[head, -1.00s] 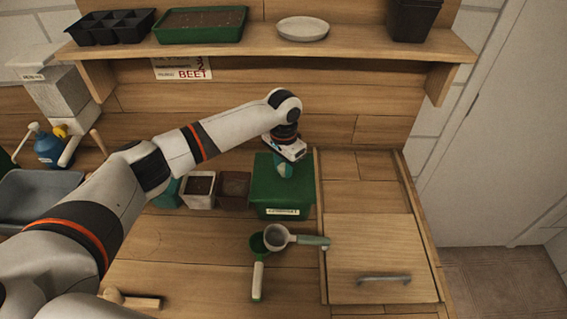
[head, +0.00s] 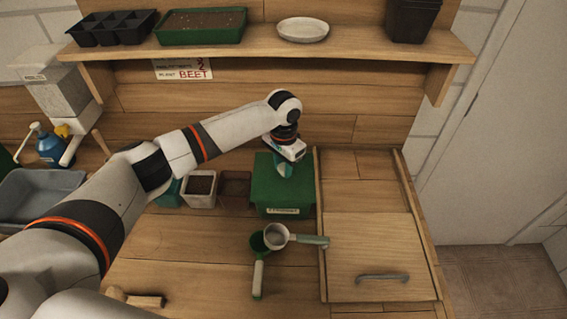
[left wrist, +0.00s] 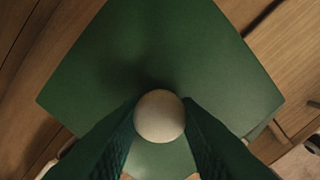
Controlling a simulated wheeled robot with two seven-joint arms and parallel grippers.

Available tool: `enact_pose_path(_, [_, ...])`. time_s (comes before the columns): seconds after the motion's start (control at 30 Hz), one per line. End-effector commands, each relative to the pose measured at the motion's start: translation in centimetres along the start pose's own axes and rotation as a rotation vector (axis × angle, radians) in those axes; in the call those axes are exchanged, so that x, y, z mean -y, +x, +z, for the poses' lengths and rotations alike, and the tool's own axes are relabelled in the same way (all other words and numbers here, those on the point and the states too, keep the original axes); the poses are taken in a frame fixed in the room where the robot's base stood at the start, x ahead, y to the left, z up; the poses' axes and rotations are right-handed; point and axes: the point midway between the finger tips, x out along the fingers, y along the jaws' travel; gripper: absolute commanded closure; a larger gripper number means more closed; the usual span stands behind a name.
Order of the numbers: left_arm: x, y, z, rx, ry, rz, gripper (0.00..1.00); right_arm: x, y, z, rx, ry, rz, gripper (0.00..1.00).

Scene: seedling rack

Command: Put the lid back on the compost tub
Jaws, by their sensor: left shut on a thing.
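The green compost tub (head: 283,212) stands on the bench right of the small pots, with a pale label on its front. Its flat green lid (head: 265,178) covers the top; it also fills much of the left wrist view (left wrist: 150,45). My left gripper (head: 284,169) points down over the lid. In the left wrist view its two green fingers are shut on the lid's round cream knob (left wrist: 159,116). The lid looks roughly lined up with the tub, but I cannot tell whether it rests fully on the rim. My right gripper is not in view.
Two scoops (head: 277,236) lie in front of the tub. A hinged-looking wooden panel with a grey handle (head: 382,278) is at right. Small pots (head: 200,190) stand left of the tub. A shelf (head: 350,42) with trays and a saucer hangs above.

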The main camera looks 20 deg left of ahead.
Motion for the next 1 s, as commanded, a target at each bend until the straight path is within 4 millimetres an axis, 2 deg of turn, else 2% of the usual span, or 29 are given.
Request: enact_pose_path(1.0, [0.02, -0.13, 0.02, 0.001, 0.0, 0.0, 0.97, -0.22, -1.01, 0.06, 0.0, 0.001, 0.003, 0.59])
